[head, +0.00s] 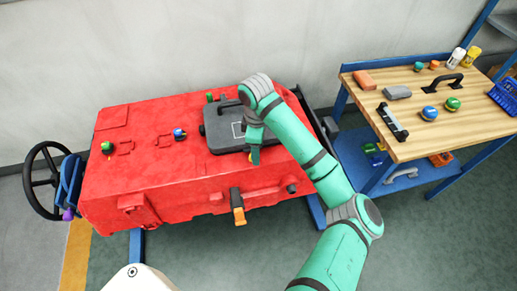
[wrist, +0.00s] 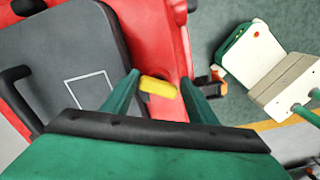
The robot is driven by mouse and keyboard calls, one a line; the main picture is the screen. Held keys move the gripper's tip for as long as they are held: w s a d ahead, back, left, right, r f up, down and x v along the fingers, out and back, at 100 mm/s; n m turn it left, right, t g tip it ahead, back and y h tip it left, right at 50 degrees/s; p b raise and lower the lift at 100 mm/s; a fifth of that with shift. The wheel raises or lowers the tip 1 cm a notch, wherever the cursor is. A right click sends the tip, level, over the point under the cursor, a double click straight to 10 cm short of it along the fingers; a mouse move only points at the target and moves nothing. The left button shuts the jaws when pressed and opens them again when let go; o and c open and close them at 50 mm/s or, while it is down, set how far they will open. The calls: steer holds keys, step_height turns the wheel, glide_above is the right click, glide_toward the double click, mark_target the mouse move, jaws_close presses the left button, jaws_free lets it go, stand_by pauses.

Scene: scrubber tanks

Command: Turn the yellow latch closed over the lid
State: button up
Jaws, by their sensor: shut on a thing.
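The dark grey lid (head: 225,133) lies flat on top of the red tank (head: 120,180); it also shows in the wrist view (wrist: 70,50), with a handle at its left. The yellow latch (wrist: 158,87) is a short bar beside the lid's edge, over the red surface. My gripper (wrist: 160,80) has one finger at each end of the latch and is shut on it. In the head view my gripper (head: 254,155) points down at the lid's front right part and hides most of the latch. I cannot tell whether the latch overlaps the lid.
An orange-ended clasp (head: 238,207) hangs on the tank's front. Blue (head: 179,134) and green (head: 107,147) knobs stand on the tank's left part. A black handwheel (head: 42,180) is at far left. A wooden workbench (head: 450,120) with several items stands right.

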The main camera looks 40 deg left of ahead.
steer(key=shift+s+a+f, duration=0.2)
steer(key=shift+s+a, duration=0.45)
steer(key=shift+s, duration=0.05)
steer(key=o, duration=1)
steer(key=shift+o, duration=0.2)
steer(key=shift+w+d+r, duration=0.15)
steer(key=shift+w+d, duration=0.1)
steer(key=shift+d, duration=0.2)
steer(key=shift+w+a+r, duration=0.1)
steer(key=shift+w+r, duration=0.1)
steer(key=shift+r, duration=0.5)
steer(key=shift+w+r, duration=0.15)
steer(key=shift+r, duration=0.55)
steer(key=shift+s+r, duration=0.15)
steer(key=shift+r, duration=0.5)
steer(key=shift+d+r, duration=0.2)
steer(key=shift+r, duration=0.35)
step_height(320, 180, up, 7)
steer(key=shift+r, duration=0.2)
